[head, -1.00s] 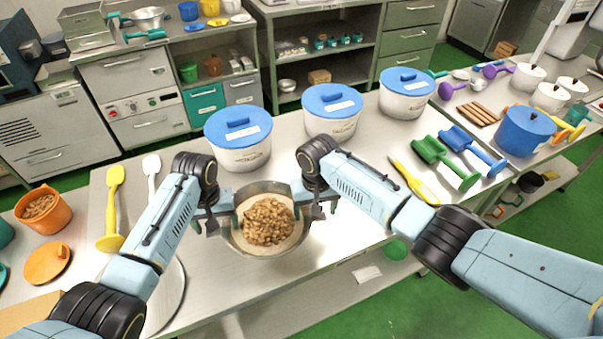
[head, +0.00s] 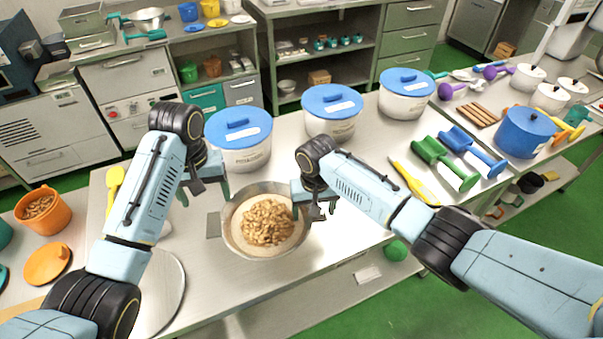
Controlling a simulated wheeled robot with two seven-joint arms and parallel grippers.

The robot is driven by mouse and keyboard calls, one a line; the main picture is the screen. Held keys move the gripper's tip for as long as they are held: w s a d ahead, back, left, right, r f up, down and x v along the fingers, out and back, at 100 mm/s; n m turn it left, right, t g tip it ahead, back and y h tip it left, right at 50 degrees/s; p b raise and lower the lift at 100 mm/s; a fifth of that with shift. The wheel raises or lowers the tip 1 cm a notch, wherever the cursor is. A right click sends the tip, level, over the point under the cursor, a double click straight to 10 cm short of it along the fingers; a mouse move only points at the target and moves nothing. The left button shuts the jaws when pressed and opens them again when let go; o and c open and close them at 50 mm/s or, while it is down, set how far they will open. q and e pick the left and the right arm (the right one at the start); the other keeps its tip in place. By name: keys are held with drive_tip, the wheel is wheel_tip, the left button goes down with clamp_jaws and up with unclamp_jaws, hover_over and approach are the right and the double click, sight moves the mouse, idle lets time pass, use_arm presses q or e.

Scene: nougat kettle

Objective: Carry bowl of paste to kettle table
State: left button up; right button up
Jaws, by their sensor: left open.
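A metal bowl (head: 232,238) stands on the steel table (head: 330,240). It holds pale paste with a heap of brown nut-like pieces (head: 268,222) on top. Its left side handle (head: 213,225) is bare. My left gripper (head: 205,192) is open and empty, above and to the left of the bowl, apart from it. My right gripper (head: 313,207) is at the bowl's right rim and covers the handle on that side. I cannot tell whether its fingers are closed there. I cannot make out which surface is the kettle table.
Several white tubs with blue lids (head: 238,140) stand behind the bowl. Green (head: 445,163) and blue scoops and a yellow tool (head: 415,182) lie to the right, near a blue pot (head: 525,132). An orange bucket (head: 43,210) is at left. Table around the bowl's front is clear.

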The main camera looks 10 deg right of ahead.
wheel_tip(320, 180, up, 12)
idle(0.5)
idle(0.3)
